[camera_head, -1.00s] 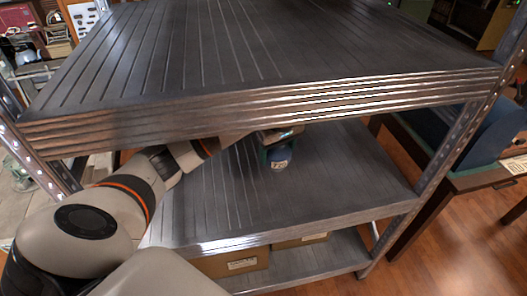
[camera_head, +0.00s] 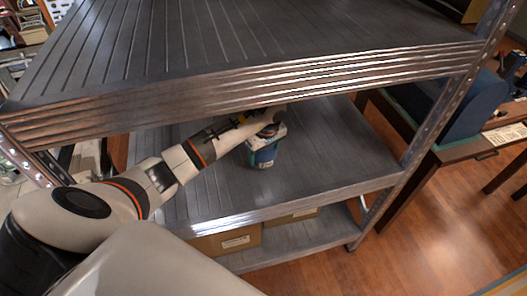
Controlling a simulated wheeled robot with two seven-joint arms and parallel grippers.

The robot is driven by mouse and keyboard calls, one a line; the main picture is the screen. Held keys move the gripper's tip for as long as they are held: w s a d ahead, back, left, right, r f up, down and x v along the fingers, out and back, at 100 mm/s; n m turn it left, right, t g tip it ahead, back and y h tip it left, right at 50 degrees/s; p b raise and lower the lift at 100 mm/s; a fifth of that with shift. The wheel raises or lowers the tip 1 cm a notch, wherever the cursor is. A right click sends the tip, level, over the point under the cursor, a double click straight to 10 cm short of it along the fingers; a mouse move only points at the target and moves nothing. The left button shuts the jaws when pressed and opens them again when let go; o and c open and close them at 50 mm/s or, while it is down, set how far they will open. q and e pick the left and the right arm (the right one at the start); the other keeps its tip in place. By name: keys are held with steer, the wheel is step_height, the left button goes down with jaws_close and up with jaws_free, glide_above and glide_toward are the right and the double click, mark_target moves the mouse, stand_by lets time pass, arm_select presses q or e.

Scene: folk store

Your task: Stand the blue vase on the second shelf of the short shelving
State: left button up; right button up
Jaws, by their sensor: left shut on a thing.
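The blue vase (camera_head: 264,156) is under the top board of the metal shelving, over the middle board (camera_head: 330,165), and looks about upright. My left gripper (camera_head: 268,137) reaches in from the left under the top board and is shut on the upper part of the vase. The fingers and the vase's top are partly hidden by the gripper body and the top board's shadow. I cannot tell whether the vase's base touches the middle board. My right gripper is not in view.
The top board (camera_head: 250,55) is bare and hangs close above my left arm. Cardboard boxes (camera_head: 228,241) stand on the bottom board. The middle board is clear around the vase. A wooden table (camera_head: 470,150) with a blue thing on it is at the right.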

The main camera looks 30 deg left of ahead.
arm_select(q)
steer(key=shift+f, duration=0.15)
steer(key=o, duration=0.9)
steer(key=shift+o, duration=1.1)
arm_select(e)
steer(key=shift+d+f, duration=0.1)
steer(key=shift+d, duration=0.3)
arm_select(q)
steer(key=shift+r, duration=0.65)
steer(key=r, duration=0.3)
steer(key=d+r, duration=0.1)
steer(key=r, duration=0.3)
steer(key=r+b, duration=0.1)
steer(key=r, duration=0.3)
steer(key=shift+s+d, duration=0.2)
steer(key=shift+s, duration=0.1)
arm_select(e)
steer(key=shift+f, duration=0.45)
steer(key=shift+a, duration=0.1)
